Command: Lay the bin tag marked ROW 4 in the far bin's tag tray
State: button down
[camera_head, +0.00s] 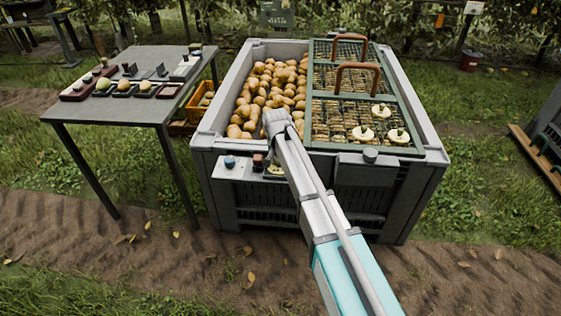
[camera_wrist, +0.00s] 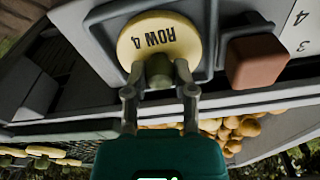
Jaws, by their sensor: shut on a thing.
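The ROW 4 tag is a round pale-yellow disc (camera_wrist: 150,38) with an olive knob, and its lettering appears upside down in the wrist view. My gripper (camera_wrist: 160,84) is shut on that knob. The disc lies over a grey tray (camera_wrist: 207,62) with a raised rim; I cannot tell whether it touches the tray floor. In the head view a sliver of the disc (camera_head: 275,171) shows at the front ledge of the pear-filled bin (camera_head: 205,140), while my arm hides the gripper's fingers.
A reddish-brown block (camera_wrist: 257,61) sits beside the tray. A blue knob (camera_head: 230,162) stands left on the ledge. Green mesh lids (camera_head: 322,98) cover the bin's right part, with several pale knobbed discs (camera_head: 363,133) on them. A grey table (camera_head: 125,105) stands left.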

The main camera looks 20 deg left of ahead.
aim_at(278, 169)
jog(key=shift+c, duration=2.2)
grip_release()
jog(key=shift+r, duration=0.1)
notch_tip(278, 169, up, 12)
jog(key=s+p, duration=0.1)
jog(key=p, duration=1.1)
jog(key=shift+s+r+p, duration=0.15)
jog(key=shift+s+p, duration=0.1)
jog(key=shift+p, duration=0.1)
jog(key=shift+d, duration=0.15)
jog(key=s+d, duration=0.2)
jog(key=d, duration=1)
jog(key=s+d, duration=0.2)
jog(key=d, duration=1)
jog(key=s+d, duration=0.6)
jog(key=d, duration=0.4)
jog(key=s+d+g, duration=0.1)
jog(key=s+d, duration=0.4)
jog(key=d, duration=0.5)
jog(key=shift+s, duration=0.35)
